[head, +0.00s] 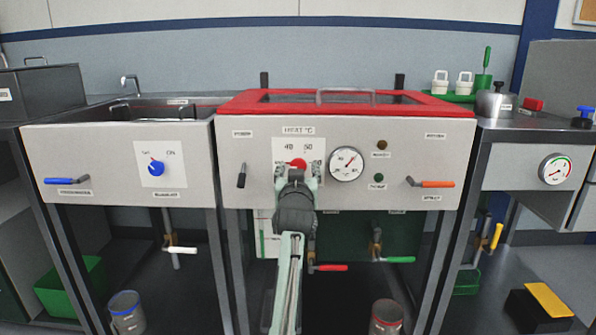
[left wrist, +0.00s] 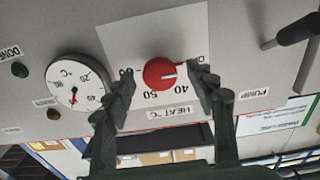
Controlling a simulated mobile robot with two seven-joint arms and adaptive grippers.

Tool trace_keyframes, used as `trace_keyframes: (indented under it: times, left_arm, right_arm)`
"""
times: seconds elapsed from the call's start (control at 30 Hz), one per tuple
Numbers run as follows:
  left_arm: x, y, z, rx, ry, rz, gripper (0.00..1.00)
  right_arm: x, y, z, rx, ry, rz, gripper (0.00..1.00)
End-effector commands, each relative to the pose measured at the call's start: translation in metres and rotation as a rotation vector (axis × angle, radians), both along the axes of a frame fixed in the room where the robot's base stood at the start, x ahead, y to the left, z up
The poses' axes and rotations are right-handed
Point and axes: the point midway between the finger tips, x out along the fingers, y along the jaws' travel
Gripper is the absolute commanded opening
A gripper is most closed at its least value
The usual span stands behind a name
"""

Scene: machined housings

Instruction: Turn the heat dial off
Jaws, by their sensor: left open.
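The red heat dial (head: 298,163) sits on a white plate marked HEAT °C on the middle housing's front panel. The 40, 50 and 60 marks show; the right finger covers part of the scale. My left gripper (head: 297,174) is in front of the dial. In the left wrist view its open fingers (left wrist: 160,78) stand on either side of the dial; I cannot tell whether they touch it. My right gripper is not in view.
A round gauge (head: 346,163) sits right of the dial, with a black lever (head: 241,175) to its left. An orange-handled lever (head: 431,183) is farther right. A blue ON dial (head: 156,168) is on the left housing. Red and green valve handles hang below.

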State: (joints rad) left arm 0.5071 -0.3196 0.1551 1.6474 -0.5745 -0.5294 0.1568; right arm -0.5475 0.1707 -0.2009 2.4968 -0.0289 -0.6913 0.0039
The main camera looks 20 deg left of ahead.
Motion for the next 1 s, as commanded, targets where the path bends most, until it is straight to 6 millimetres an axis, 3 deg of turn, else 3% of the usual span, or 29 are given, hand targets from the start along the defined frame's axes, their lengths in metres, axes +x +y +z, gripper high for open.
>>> trace_keyframes:
  times: [0.17, 0.6, 1.0]
  left_arm:
    - [0.0, 0.0, 0.014, 0.001, -0.005, 0.001, 0.56]
    - [0.0, 0.0, 0.09, 0.0, -0.002, 0.0, 0.56]
    - [0.0, 0.0, 0.1, 0.0, 0.0, 0.0, 0.56]
  right_arm:
    - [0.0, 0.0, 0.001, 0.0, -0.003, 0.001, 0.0]
    - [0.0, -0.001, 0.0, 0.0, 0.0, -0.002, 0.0]
    - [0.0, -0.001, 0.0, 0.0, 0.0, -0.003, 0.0]
